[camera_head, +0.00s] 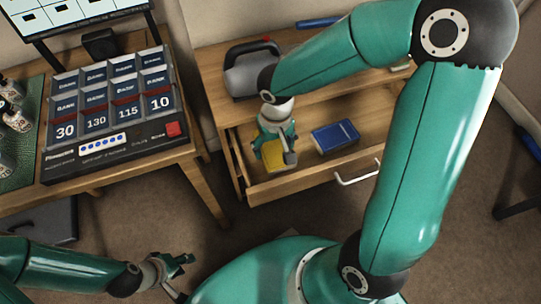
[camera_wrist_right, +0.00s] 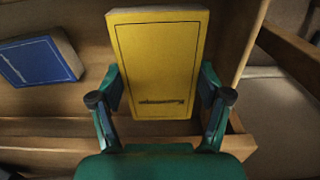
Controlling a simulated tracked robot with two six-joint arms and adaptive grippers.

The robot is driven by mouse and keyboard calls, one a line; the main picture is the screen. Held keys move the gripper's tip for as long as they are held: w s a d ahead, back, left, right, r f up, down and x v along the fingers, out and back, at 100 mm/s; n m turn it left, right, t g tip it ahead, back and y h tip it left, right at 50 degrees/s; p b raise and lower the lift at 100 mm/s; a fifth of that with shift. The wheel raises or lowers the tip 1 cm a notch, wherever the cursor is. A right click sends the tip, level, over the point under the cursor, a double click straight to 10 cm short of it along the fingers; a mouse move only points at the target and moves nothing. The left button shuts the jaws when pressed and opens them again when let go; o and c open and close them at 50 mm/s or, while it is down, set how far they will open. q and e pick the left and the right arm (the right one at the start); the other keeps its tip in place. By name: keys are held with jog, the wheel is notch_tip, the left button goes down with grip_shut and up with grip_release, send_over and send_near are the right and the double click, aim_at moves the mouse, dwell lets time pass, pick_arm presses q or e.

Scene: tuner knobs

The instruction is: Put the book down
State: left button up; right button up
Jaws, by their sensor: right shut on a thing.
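A yellow book (camera_wrist_right: 158,60) stands between the two fingers of my right gripper (camera_wrist_right: 160,108), which is shut on its sides. In the head view the same yellow book (camera_head: 274,154) is inside or just above the open drawer (camera_head: 315,183), at its left part, with my right gripper (camera_head: 277,147) over it and partly hiding it. I cannot tell whether the book touches the drawer floor. My left gripper (camera_head: 182,270) is empty at the lower left, away from the book, with its fingers apart.
A blue book (camera_head: 335,136) lies in the drawer to the right of the yellow one; it also shows in the wrist view (camera_wrist_right: 40,60). A grey case-like object (camera_head: 252,68) stands on the cabinet top. A desk with a button console (camera_head: 110,110) is at the left.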

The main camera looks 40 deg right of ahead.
aim_at(274, 156)
jog(key=shift+f+b, duration=0.75)
jog(key=shift+f, duration=1.9)
jog(key=o, duration=0.8)
jog(key=shift+f, duration=0.15)
jog(key=o, duration=0.4)
jog(key=shift+o, duration=0.2)
jog(key=shift+r, duration=0.35)
notch_tip(274, 156, up, 12)
jog(key=p, duration=0.3)
jog(key=shift+f+p, duration=0.15)
jog(key=shift+p, duration=0.25)
